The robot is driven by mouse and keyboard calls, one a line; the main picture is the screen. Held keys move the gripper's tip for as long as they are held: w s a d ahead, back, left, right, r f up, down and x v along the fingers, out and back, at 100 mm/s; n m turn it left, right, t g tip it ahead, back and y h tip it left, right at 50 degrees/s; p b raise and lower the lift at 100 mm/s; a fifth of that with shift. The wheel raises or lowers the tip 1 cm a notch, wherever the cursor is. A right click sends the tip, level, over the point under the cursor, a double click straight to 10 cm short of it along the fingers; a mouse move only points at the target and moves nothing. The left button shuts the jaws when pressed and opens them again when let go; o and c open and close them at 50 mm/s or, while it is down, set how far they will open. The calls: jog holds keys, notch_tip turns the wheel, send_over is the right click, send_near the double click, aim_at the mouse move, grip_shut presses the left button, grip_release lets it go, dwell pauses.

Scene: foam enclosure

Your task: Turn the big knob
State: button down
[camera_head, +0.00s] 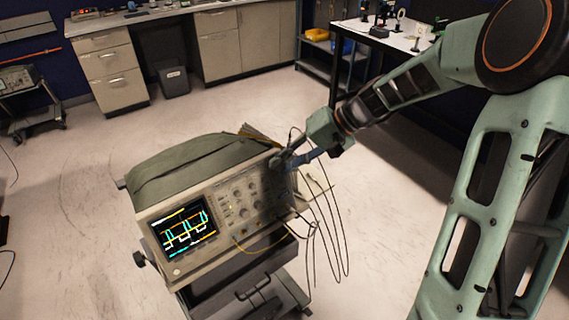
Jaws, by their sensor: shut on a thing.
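An oscilloscope (228,229) with a lit screen (184,231) stands on a dark wheeled cart in the middle of the view. Its front panel carries several small knobs (238,195) to the right of the screen. My gripper (279,168) reaches in from the right and is at the upper right part of the panel. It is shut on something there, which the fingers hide. The big knob cannot be told apart at this size and may be behind the fingers.
Thin cables (322,225) hang from the panel's right side, close below my gripper. The cart (262,290) stands under the oscilloscope. Drawer cabinets (108,72), a grey bin (174,81) and a black-legged table (385,42) stand behind. The floor around the cart is largely clear.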

jog(key=c, duration=1.7)
grip_release()
jog(key=v, duration=1.2)
